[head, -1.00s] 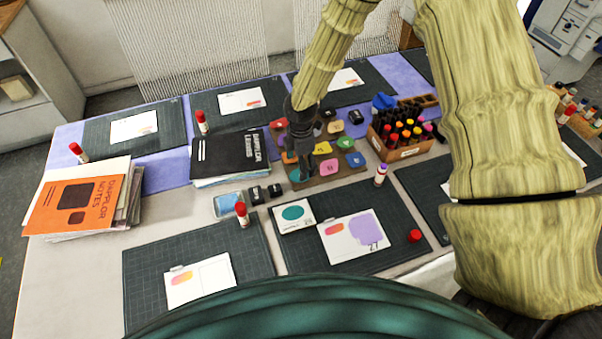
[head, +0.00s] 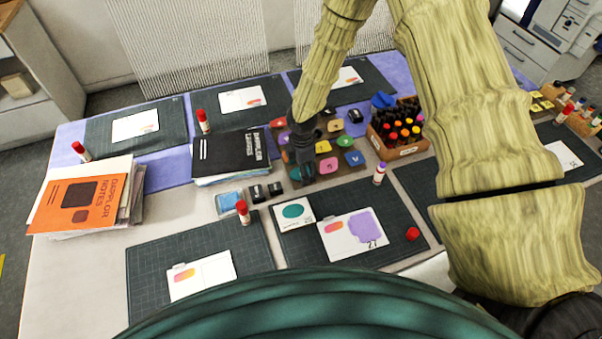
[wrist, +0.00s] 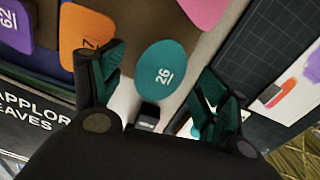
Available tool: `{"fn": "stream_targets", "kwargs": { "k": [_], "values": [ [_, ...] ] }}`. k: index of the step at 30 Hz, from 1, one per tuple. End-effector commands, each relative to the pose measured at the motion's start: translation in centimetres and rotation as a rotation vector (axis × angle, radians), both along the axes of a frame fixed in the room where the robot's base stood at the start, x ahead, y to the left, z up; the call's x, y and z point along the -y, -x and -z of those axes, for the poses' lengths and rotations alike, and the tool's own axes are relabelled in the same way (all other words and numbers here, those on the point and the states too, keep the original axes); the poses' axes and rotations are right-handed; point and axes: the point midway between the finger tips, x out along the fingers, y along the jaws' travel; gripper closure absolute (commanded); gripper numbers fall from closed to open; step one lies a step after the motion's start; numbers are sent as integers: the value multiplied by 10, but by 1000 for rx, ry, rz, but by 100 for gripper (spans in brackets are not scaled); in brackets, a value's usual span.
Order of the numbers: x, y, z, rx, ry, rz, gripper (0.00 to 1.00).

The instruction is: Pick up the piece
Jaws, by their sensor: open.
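In the wrist view, a teal oval piece (wrist: 160,70) marked 26 lies on the brown board (wrist: 128,38), between the two open fingers of my gripper (wrist: 163,92). The fingers are apart and I see nothing held. An orange piece (wrist: 84,35) lies close beside the left finger.
A black book (head: 229,153) on a stack stands left of my gripper. A wooden crate of bottles (head: 402,151) stands to the right. A glue stick (head: 379,173), small black stamps (head: 266,191) and a card with a teal oval (head: 293,212) lie nearby.

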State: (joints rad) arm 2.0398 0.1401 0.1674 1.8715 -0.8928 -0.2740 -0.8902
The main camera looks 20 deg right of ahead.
Motion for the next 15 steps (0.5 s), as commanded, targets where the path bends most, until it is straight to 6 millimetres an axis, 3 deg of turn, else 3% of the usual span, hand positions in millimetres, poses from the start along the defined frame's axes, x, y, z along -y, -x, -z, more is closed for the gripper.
{"fn": "stream_targets", "kwargs": {
  "k": [15],
  "values": [
    [0,0,4,0,0,0,25]
  ]
}}
